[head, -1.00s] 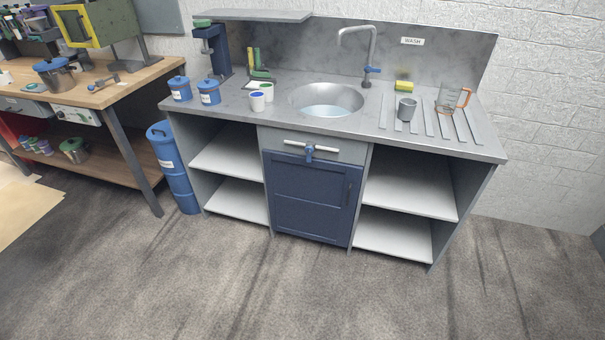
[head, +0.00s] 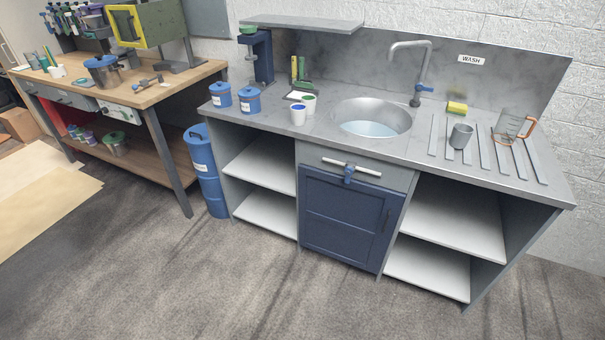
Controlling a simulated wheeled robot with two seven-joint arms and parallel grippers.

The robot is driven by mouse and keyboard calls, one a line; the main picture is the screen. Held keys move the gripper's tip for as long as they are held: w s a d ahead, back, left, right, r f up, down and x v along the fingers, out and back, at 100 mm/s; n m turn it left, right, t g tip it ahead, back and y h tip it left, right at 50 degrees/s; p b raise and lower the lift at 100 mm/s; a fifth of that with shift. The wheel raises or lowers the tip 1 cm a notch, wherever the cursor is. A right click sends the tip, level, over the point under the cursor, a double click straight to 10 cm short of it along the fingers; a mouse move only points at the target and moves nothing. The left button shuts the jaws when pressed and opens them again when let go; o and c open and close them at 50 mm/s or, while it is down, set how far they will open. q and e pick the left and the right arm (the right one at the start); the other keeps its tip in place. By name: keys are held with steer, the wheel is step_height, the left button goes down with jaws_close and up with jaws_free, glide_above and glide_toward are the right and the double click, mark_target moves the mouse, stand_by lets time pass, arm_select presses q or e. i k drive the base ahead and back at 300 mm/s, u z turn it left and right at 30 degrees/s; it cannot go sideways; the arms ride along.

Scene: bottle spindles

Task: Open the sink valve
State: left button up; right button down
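The sink basin (head: 372,118) is set in the grey counter and has pale blue water in its bottom. A grey gooseneck faucet (head: 425,75) stands behind it, with a small blue handle (head: 424,88) on its right side near the base. A second blue valve handle (head: 349,172) sits on a white horizontal pipe (head: 337,164) on the panel above the dark blue cabinet door (head: 345,218). The blue piece on the pipe points downward. Neither of my grippers shows in the head view.
A grey cup (head: 461,136), a glass jug (head: 512,127) and a yellow sponge (head: 457,108) are on the right counter. Blue canisters (head: 248,100) and small white pots stand left. A blue drum (head: 203,165) stands beside the unit. The floor in front is clear.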

mark_target(349, 170)
steer(key=u, duration=0.3)
steer(key=i, duration=1.45)
steer(key=z, duration=0.8)
